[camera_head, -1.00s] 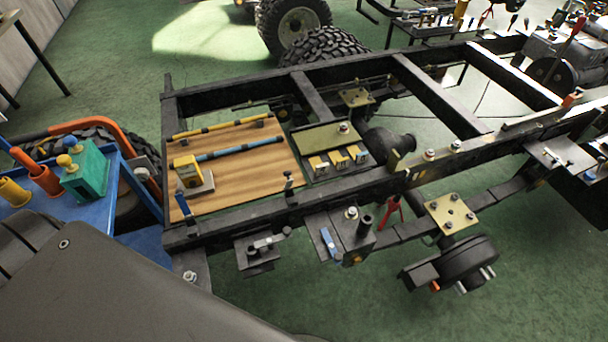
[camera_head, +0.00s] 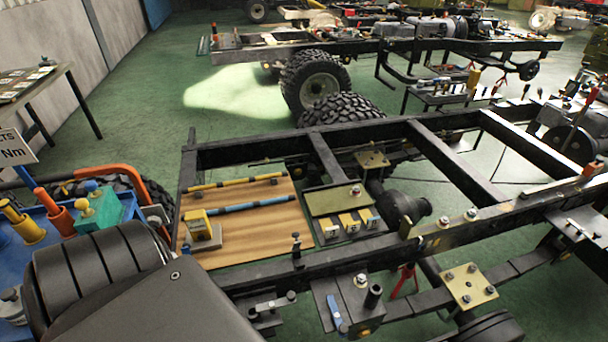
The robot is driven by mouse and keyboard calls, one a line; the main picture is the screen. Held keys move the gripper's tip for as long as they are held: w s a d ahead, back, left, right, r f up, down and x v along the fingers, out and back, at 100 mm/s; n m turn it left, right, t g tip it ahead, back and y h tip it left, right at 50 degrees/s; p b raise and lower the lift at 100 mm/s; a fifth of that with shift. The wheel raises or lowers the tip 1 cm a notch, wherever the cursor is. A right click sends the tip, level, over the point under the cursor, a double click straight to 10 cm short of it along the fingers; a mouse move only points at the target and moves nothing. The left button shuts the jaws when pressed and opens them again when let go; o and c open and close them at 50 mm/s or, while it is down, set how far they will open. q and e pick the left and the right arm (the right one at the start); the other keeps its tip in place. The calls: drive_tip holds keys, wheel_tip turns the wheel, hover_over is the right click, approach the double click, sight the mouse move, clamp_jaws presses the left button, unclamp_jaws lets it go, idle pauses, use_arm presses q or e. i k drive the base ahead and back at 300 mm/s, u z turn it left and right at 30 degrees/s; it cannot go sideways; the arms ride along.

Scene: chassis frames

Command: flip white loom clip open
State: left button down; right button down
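I cannot make out a white loom clip for certain. A wooden board (camera_head: 262,230) lies inside the near left end of the dark chassis frame (camera_head: 318,256). A yellow tube (camera_head: 235,182) and a blue tube (camera_head: 238,208) lie across it with dark bands around them. A yellow block with a pale grey base (camera_head: 203,230) stands at its left side. Small pale-topped fittings sit along the near rail, one at its middle right (camera_head: 471,214); they are too small to identify. Neither of my grippers is in view.
A tray with yellow-marked blocks (camera_head: 348,222) sits right of the board. A blue cart (camera_head: 62,232) with tools stands at left. Large tyres (camera_head: 318,82) and another chassis (camera_head: 300,45) are behind. Green floor (camera_head: 190,130) is clear at the back left.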

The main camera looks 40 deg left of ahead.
sight(295, 234)
drive_tip(key=u, duration=1.85)
